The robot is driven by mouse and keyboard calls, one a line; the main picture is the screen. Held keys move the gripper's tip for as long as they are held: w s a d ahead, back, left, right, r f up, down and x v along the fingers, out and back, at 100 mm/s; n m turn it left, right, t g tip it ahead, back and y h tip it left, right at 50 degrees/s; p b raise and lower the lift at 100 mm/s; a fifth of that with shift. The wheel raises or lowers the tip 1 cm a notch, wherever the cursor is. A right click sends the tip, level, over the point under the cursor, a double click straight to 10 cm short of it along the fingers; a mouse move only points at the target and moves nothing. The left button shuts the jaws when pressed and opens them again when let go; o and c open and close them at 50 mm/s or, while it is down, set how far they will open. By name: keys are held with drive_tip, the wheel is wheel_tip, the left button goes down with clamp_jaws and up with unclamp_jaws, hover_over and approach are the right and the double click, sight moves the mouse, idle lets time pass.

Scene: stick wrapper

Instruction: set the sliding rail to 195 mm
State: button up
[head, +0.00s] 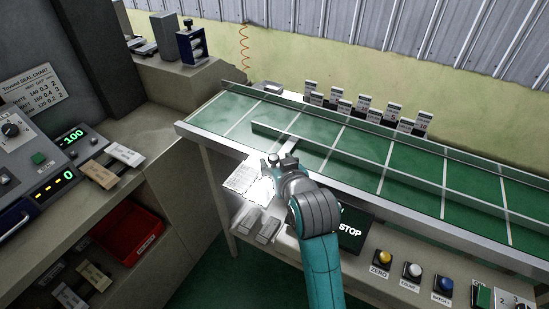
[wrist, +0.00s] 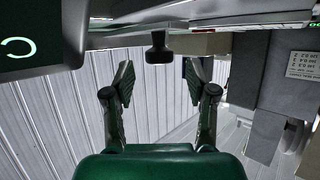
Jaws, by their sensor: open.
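The green belt table (head: 235,112) runs from the middle to the right in the head view. A long, low rail (head: 350,160), probably the sliding rail, lies along the belt, with a pale bracket (head: 291,146) reaching from it toward the near edge. My gripper (head: 270,162) is at that edge, and my arm hides part of the area. In the wrist view my gripper (wrist: 157,85) is open and empty. A dark knob-like block (wrist: 158,48) shows beyond and between its fingertips, apart from them. I cannot read any millimetre scale.
A paper sheet (head: 247,181) is beside my gripper. A STOP screen (head: 352,228) and several buttons (head: 412,271) line the table's front. White label cards (head: 364,102) stand at its back. A control panel (head: 40,155) and red bin (head: 130,235) are at left.

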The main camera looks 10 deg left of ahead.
drive_tip(key=shift+x, duration=1.35)
drive_tip(key=shift+s, duration=0.1)
clamp_jaws()
